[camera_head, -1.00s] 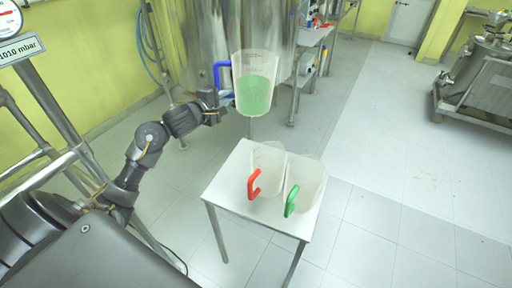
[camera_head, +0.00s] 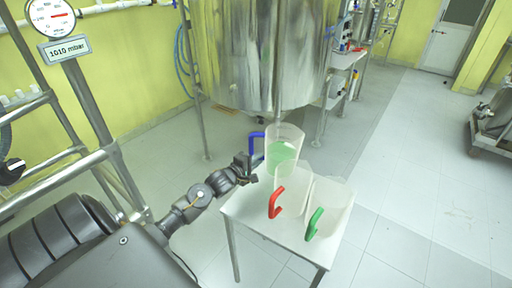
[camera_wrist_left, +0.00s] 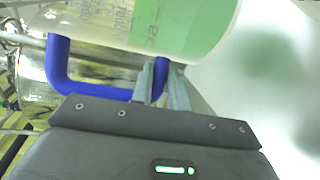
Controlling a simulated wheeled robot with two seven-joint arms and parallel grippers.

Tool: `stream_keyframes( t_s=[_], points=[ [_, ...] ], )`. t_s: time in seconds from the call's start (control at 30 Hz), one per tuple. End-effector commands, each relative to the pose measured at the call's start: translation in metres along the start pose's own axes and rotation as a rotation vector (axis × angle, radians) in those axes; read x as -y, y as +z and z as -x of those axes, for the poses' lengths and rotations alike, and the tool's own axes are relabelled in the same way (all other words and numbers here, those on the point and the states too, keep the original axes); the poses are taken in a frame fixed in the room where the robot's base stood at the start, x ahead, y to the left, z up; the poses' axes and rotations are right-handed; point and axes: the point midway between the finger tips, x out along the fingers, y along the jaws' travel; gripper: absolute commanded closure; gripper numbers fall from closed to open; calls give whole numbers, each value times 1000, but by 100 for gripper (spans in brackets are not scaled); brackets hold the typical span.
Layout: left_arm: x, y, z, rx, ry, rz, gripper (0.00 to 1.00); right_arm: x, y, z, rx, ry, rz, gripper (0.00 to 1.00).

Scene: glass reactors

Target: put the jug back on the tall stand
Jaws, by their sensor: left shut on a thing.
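The jug (camera_head: 286,137) is clear, with green liquid inside and a blue handle (camera_head: 256,137). My left gripper (camera_head: 250,166) is shut on the blue handle; in the left wrist view the fingers (camera_wrist_left: 163,85) close on one upright part of it. The jug is at the back edge of a tall white stand (camera_head: 245,211), behind two other jugs. I cannot tell whether its base touches the top. My right gripper is not in view.
A clear jug with a red handle (camera_head: 275,203) and one with a green handle (camera_head: 314,224) stand on the white top. A large steel tank (camera_head: 262,60) is behind. A metal rail frame (camera_head: 90,110) with a pressure gauge (camera_head: 50,17) is at left.

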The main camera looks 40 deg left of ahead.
Motion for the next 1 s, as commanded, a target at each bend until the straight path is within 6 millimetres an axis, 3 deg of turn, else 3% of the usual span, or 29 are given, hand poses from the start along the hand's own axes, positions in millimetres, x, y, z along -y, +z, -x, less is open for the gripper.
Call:
stream_keyframes(
  t_s=[0.2, 0.47, 0.73, 1.0],
  points=[
    [22, -3, -6, 1, 11, 1, 100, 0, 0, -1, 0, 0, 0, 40],
    [29, -4, -7, 1, 11, 1, 100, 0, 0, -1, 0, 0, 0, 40],
    [58, -7, -12, 0, 11, 2, 100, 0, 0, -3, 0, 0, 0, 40],
    [63, -7, -13, 1, 12, 1, 100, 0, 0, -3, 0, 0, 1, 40]
  ],
)
